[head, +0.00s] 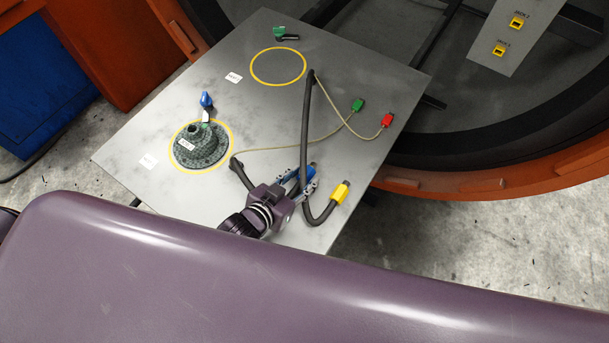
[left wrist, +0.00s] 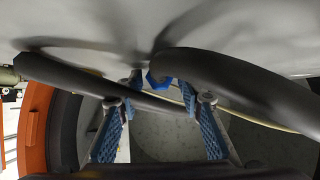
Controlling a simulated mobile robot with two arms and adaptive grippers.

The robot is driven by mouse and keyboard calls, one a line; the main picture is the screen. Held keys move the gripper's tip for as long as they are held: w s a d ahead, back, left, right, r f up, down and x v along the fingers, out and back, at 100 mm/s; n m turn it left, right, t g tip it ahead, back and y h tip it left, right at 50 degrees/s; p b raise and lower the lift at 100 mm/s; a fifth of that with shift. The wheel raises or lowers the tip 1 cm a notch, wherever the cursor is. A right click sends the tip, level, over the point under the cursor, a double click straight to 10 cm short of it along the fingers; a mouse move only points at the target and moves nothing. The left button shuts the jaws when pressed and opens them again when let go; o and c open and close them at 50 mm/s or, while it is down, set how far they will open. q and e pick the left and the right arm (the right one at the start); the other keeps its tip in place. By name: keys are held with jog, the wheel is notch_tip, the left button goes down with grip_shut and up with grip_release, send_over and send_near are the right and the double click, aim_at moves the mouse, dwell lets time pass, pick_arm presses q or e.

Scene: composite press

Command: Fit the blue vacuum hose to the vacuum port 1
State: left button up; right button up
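The dark hose with the blue end fitting (head: 312,167) lies on the grey plate, the blue end just beyond my left gripper (head: 303,186). In the left wrist view the blue fitting (left wrist: 157,80) sits beyond and between the spread fingertips of my left gripper (left wrist: 160,108). The fingers are apart, and I see no grip on the hose. I cannot tell for sure which part is vacuum port 1; a grey speckled mould (head: 188,150) with a short upright neck stands in the near yellow ring. My right gripper is not in view.
A second dark hose has a yellow end (head: 340,192). Thin cables end in green (head: 358,104) and red (head: 387,120) plugs. A blue-handled valve (head: 206,101) and a green-handled one (head: 280,33) stand on the plate. The far yellow ring (head: 278,84) is empty inside.

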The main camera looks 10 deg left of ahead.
pick_arm(q)
grip_shut()
jog(key=shift+r+p, duration=0.45)
jog(key=shift+p, duration=0.2)
dwell(0.6)
jog(key=shift+r+p, duration=2.5)
jog(key=shift+p, duration=0.3)
